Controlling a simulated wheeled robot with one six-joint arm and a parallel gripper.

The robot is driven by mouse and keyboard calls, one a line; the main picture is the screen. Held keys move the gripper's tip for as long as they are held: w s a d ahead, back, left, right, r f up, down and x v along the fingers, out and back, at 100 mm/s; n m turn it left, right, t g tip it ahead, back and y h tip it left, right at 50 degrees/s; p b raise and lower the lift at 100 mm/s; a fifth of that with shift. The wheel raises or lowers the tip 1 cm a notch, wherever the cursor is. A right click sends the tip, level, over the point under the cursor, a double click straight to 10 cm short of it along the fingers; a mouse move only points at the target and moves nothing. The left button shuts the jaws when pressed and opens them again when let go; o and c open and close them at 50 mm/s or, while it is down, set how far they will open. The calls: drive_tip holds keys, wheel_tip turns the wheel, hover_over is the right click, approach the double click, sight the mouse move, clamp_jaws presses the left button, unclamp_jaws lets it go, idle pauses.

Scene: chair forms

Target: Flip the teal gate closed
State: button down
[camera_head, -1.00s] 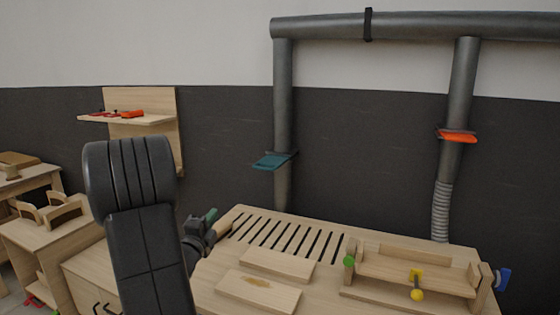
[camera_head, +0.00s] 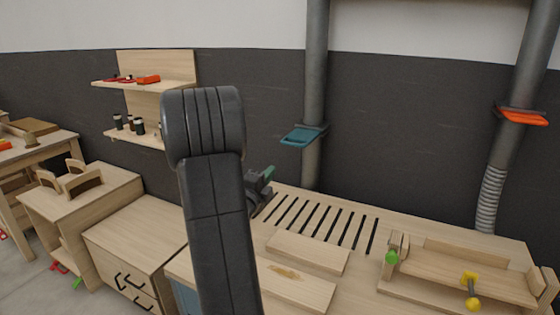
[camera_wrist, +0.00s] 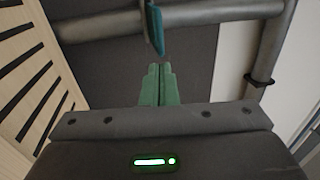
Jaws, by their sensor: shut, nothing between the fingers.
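The teal gate (camera_head: 303,135) is a flat plate on the left vertical grey duct pipe (camera_head: 316,70). It sticks out to the left of the pipe in the head view. In the wrist view the teal gate (camera_wrist: 154,28) shows edge-on at the top, just beyond my fingertips, with a small gap apparent. My gripper (camera_wrist: 158,70) has green fingers pressed together with nothing between them. In the head view my gripper (camera_head: 268,174) is partly hidden behind my arm, below and left of the gate.
A slotted wooden workbench (camera_head: 320,222) stands below the pipe, with loose boards (camera_head: 305,252) and a wooden fixture (camera_head: 460,272) on it. An orange gate (camera_head: 522,116) is on the right pipe. A wall shelf (camera_head: 150,82) holds small items at the left.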

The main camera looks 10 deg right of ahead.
drive_tip(key=p, duration=0.5)
approach(298, 138)
drive_tip(key=shift+w+d+r, duration=0.3)
drive_tip(key=shift+w, duration=0.2)
drive_tip(key=b+x, duration=0.1)
drive_tip(key=x, duration=0.1)
drive_tip(key=f+b+x, duration=0.1)
drive_tip(key=b+x, duration=0.1)
drive_tip(key=x, duration=0.1)
drive_tip(key=b+x, duration=0.1)
drive_tip(key=x, duration=0.2)
drive_tip(key=shift+w+d+f+b, duration=0.1)
drive_tip(key=shift+d+f+b, duration=0.05)
drive_tip(key=shift+f+b, duration=0.2)
drive_tip(key=shift+w+r, duration=0.1)
drive_tip(key=shift+r, duration=0.2)
drive_tip(key=shift+f, duration=0.1)
